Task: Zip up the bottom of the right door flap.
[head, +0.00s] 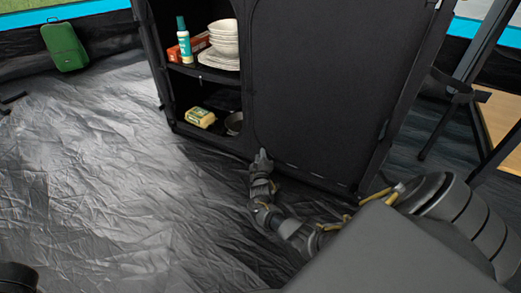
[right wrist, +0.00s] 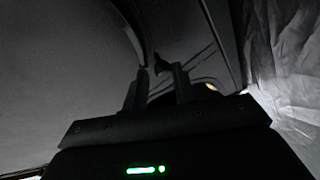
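The right door flap (head: 335,85) is a black fabric panel on the front of a black cabinet, hanging flat over its right half. A curved seam edges it, with faint light dashes along the bottom. My right gripper (head: 262,158) is low at the flap's bottom left corner. In the right wrist view the gripper (right wrist: 159,85) has its two fingers apart. A small dark piece (right wrist: 162,65), possibly the zip pull, shows just beyond and between the fingertips. I cannot tell whether it touches them. My left gripper is not in view.
The open left half holds a green and white bottle (head: 184,40), stacked bowls (head: 224,38) and a yellow package (head: 200,117). A wooden-topped table (head: 497,120) stands at right.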

